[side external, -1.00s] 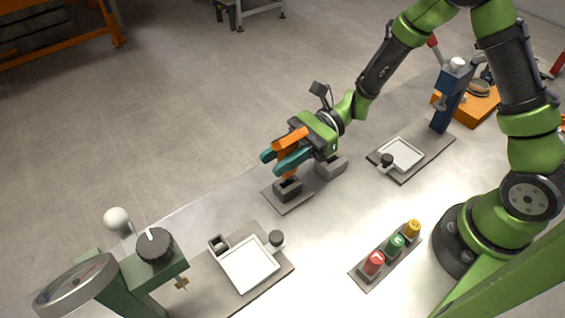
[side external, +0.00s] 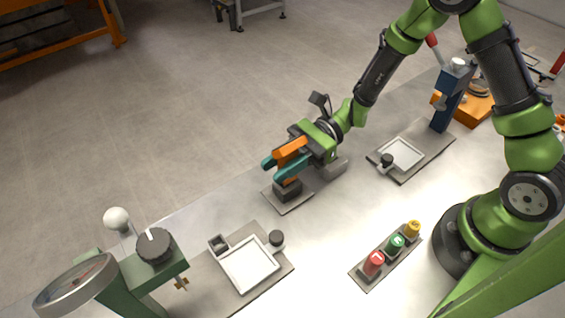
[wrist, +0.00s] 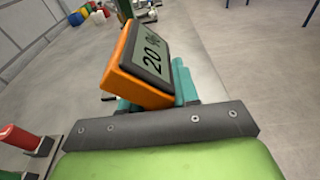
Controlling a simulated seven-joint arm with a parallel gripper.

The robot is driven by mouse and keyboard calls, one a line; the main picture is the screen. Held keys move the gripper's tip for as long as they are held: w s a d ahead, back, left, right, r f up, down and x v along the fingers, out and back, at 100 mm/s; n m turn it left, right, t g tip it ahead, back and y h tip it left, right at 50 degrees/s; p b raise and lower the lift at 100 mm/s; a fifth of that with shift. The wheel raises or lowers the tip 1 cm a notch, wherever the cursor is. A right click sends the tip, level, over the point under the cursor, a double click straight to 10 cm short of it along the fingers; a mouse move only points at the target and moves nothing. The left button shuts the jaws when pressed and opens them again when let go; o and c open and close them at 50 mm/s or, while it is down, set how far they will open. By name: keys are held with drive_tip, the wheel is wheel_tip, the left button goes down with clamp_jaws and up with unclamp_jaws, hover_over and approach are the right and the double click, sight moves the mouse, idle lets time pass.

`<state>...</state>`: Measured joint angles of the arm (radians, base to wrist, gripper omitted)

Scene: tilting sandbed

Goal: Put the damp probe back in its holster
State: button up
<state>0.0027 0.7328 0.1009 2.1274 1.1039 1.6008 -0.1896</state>
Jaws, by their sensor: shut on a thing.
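The damp probe is an orange handheld body (side external: 291,149), held between the teal fingers of my gripper (side external: 283,167). In the wrist view the orange probe (wrist: 146,84) shows a grey display reading "20" with a partly unclear unit. The holster (side external: 288,189) is a dark grey block on a flat grey plate, directly under the probe. The lower end of the probe meets the top of the holster, and the holster's opening is hidden. I cannot tell how deep the probe sits. My gripper is shut on the probe.
A white tray (side external: 248,265) lies at front left beside a green gauge stand (side external: 140,275). Another white tray (side external: 403,154) and a blue stand (side external: 447,98) are at right. Red, green and yellow knobs (side external: 396,243) stand at front right.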

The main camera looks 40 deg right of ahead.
drive_tip(key=shift+f, duration=0.6)
drive_tip(key=o, duration=1)
drive_tip(key=shift+o, duration=0.2)
drive_tip(key=shift+d, duration=0.1)
drive_tip(key=d, duration=0.5)
drive_tip(key=d+r, duration=0.1)
drive_tip(key=d, duration=0.5)
drive_tip(key=d+r, duration=0.1)
drive_tip(key=d, duration=0.4)
drive_tip(key=shift+d+r, duration=0.2)
drive_tip(key=shift+d, duration=0.05)
